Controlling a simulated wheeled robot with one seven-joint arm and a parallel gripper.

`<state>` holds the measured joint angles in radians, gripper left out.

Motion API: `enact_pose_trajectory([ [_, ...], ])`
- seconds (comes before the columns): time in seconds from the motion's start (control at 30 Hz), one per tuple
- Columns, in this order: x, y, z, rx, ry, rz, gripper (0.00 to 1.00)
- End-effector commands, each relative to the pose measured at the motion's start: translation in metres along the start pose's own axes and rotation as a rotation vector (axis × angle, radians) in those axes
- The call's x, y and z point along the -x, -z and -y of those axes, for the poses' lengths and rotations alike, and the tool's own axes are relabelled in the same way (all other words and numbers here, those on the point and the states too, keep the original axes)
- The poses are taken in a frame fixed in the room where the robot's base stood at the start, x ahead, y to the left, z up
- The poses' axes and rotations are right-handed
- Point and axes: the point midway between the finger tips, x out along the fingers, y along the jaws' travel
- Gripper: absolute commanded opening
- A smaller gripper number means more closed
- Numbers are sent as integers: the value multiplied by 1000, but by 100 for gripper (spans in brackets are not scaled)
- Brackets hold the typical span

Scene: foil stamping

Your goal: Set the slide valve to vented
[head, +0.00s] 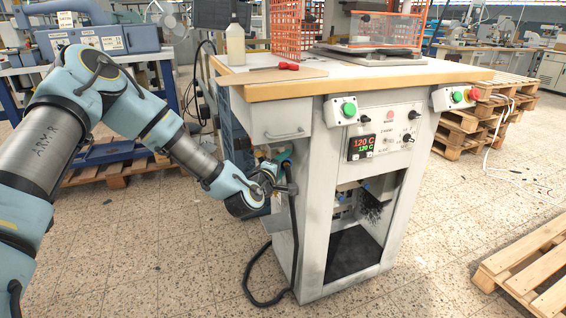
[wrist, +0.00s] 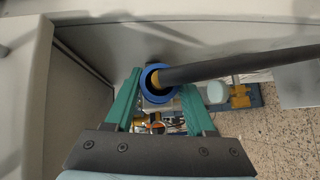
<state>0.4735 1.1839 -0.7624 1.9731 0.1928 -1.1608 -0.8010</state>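In the wrist view, a blue ring (wrist: 158,83) with a dark opening and a yellow-brown part inside is probably the slide valve's sleeve. A black hose or pipe (wrist: 235,65) meets it from the right. My gripper (wrist: 160,88) has its two green fingers on either side of the ring, close to its edges. I cannot tell whether they touch it. In the head view, my gripper (head: 278,168) is at the left side of the stamping machine (head: 315,230), where the valve is mostly hidden by my wrist. The valve's setting cannot be read.
A black hose (head: 250,285) hangs down the machine's side and loops on the floor. The wooden tabletop (head: 300,90) overhangs above my gripper. In the wrist view, a grey panel (wrist: 100,35) is close at the left. Tiled floor (head: 170,260) is open at the front left.

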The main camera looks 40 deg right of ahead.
Motion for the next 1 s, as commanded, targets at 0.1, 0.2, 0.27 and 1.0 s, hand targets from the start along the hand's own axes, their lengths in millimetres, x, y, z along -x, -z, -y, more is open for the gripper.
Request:
enact_pose_trajectory([
  [0.1,0,0,0,0,0,0,68],
  [0.2,0,0,0,0,-1,-1,69],
  [0.27,-1,0,0,0,-1,-1,69],
  [1.0,97,0,0,-1,0,0,69],
])
